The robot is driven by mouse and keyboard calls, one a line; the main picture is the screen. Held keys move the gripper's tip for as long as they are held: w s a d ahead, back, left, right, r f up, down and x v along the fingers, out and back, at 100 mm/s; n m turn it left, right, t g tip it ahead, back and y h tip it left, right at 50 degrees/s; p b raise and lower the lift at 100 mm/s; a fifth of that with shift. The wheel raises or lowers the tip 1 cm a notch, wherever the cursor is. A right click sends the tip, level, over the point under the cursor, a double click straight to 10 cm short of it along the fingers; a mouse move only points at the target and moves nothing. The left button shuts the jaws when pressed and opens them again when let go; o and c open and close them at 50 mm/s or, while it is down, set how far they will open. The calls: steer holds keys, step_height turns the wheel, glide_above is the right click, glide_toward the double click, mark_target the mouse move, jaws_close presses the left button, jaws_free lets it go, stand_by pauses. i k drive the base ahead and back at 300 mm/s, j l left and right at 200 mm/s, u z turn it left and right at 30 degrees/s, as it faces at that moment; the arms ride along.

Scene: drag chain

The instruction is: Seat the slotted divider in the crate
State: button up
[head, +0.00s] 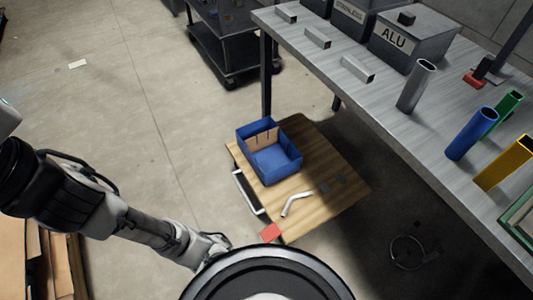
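The blue crate (285,172) is open at the top and sits on a low wooden platform. A tan slotted divider (262,140) stands inside the crate, towards its far side, with slots showing at its upper edge. Whether its lower edge rests on the crate floor is too small to tell. My arm reaches in from the left, and my gripper (214,243) seems to be at its end near the bottom, left of the platform and apart from the crate. Its fingers are too small and partly hidden by my round black part, so their opening is unclear.
A metal workbench (375,95) with tubes and bins stands at right. Floor at left is open.

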mark_target(271, 164)
steer(key=i+j+z, duration=0.1)
steer(key=j, duration=0.25)
steer(key=i+j+z, duration=0.1)
steer(key=i+j, duration=0.2)
steer(key=i+j+z, duration=0.1)
steer(key=j, duration=0.3)
steer(key=i+j+z, duration=0.15)
steer(key=i+j, duration=0.15)
steer(key=i+j+z, duration=0.1)
steer(key=j, duration=0.4)
steer(key=i+j+z, duration=0.15)
steer(key=i+j, duration=0.15)
steer(key=i+j+z, duration=0.1)
steer(key=i+j, duration=0.2)
steer(key=j, duration=0.25)
steer(key=i, duration=0.1)
steer(key=l+z, duration=0.05)
